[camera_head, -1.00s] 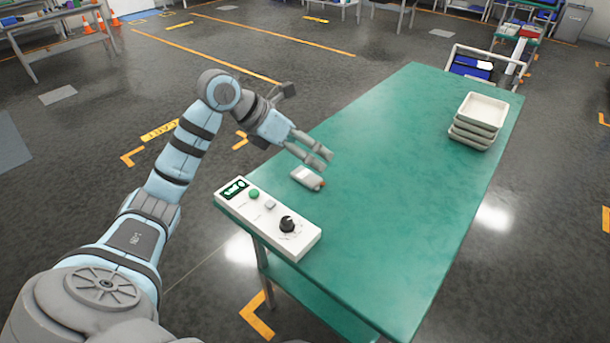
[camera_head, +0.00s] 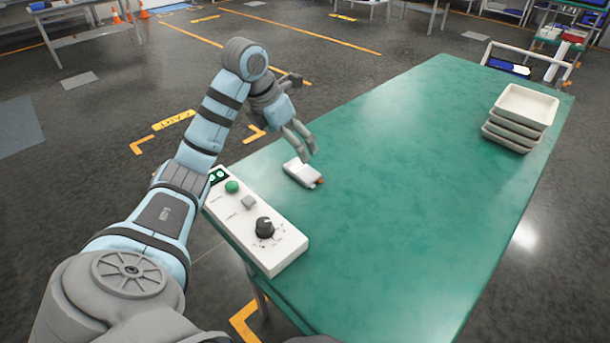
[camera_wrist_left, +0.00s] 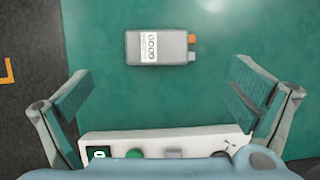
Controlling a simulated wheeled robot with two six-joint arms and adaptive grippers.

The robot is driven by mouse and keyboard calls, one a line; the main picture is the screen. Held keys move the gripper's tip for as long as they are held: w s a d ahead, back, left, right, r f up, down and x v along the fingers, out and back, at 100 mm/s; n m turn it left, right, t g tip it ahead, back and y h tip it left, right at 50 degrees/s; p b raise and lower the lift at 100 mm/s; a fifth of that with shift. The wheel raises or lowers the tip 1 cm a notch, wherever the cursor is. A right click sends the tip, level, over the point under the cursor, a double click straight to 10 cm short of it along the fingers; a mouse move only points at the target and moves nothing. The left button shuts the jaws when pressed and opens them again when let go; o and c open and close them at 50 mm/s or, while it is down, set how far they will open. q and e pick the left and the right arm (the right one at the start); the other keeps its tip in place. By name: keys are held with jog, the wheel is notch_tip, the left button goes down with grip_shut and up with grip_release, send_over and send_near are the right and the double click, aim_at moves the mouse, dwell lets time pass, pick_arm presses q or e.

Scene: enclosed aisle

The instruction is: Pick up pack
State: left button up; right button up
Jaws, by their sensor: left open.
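The pack (camera_head: 302,173) is a small grey-white block with an orange tip, lying flat on the green table (camera_head: 400,200) near its left edge. In the left wrist view the pack (camera_wrist_left: 157,47) shows a white label, with an orange and a grey stub on its right end. My left gripper (camera_head: 303,147) is above the table, close to the pack and pointing down. Its fingers are wide apart in the left wrist view (camera_wrist_left: 160,105), with nothing between them, and the pack lies beyond the fingertips. My right gripper is not in view.
A white control box (camera_head: 255,222) with a green button and a black knob sits on the table's near left edge, close to the pack. A stack of beige trays (camera_head: 520,117) stands at the far right. The middle of the table is clear.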

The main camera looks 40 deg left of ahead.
aim_at(301, 170)
pick_arm(q)
jog(key=x, duration=0.3)
jog(key=b+x, duration=0.1)
jog(key=x, duration=0.2)
jog(key=s+x, duration=0.1)
jog(key=x, duration=0.2)
jog(key=shift+w+a+f, duration=0.1)
jog(key=shift+a+f, duration=0.25)
jog(key=shift+f, duration=0.2)
jog(key=shift+w+f, duration=0.2)
jog(key=shift+f, duration=0.1)
jog(key=c, duration=1.1)
jog(key=shift+r, duration=0.15)
